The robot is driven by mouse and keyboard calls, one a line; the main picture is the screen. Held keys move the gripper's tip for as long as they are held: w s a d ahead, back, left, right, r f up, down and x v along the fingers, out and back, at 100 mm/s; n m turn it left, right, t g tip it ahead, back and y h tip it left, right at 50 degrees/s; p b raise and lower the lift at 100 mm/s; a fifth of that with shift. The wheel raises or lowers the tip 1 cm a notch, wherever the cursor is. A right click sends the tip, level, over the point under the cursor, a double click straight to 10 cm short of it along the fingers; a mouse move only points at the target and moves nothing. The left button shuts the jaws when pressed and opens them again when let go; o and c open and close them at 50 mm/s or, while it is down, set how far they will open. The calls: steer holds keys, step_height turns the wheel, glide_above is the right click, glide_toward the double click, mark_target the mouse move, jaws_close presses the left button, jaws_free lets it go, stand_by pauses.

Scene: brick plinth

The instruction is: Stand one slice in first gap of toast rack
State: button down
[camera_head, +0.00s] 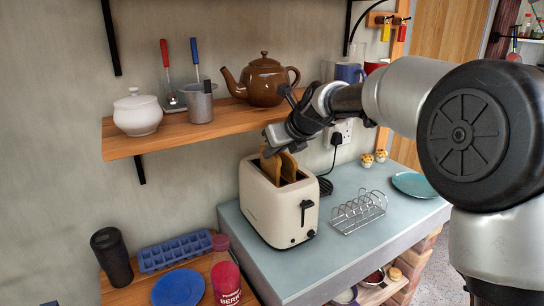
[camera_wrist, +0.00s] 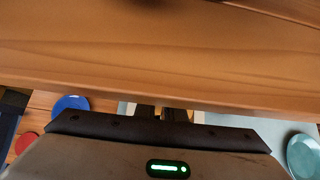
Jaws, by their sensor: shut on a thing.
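The cream toaster (camera_head: 278,214) stands on the blue-grey counter. Two browned slices show at its top: a left slice (camera_head: 270,168) and a right slice (camera_head: 289,168). My gripper (camera_head: 268,151) is directly above the toaster and shut on the upper edge of the left slice. The lower part of that slice is hidden in the toaster. The wire toast rack (camera_head: 359,212) stands empty on the counter to the right of the toaster. In the wrist view the shelf hides most of the scene, and the slice cannot be made out.
A wooden shelf (camera_head: 150,142) with a brown teapot (camera_head: 264,82) is close behind and beside my gripper; its plank (camera_wrist: 160,60) fills the wrist view. A teal plate (camera_head: 414,185) lies right of the rack. A socket and cable are behind the toaster.

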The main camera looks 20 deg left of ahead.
mark_target(279, 160)
steer(key=shift+s+d+f+t+y+b, duration=0.5)
steer(key=shift+d+y+b, duration=0.1)
steer(key=shift+b, duration=3)
steer(key=shift+s+d+f+t+y+b, duration=0.4)
steer(key=shift+d+t+y+b, duration=0.15)
steer(key=shift+b, duration=3)
step_height(279, 160, up, 7)
steer(key=s+d+p, duration=0.1)
steer(key=p, duration=0.5)
steer(key=s+d+r+g+h+p, duration=0.25)
steer(key=s+d+p, duration=0.65)
steer(key=s+d, duration=0.6)
steer(key=w+d+f+p, duration=0.25)
steer(key=w+f, duration=0.35)
steer(key=w, duration=0.5)
steer(key=w+d+f+p, duration=0.1)
steer(key=w+f+p, duration=0.35)
steer(key=w, duration=0.75)
step_height(279, 160, down, 11)
steer(key=b, duration=0.2)
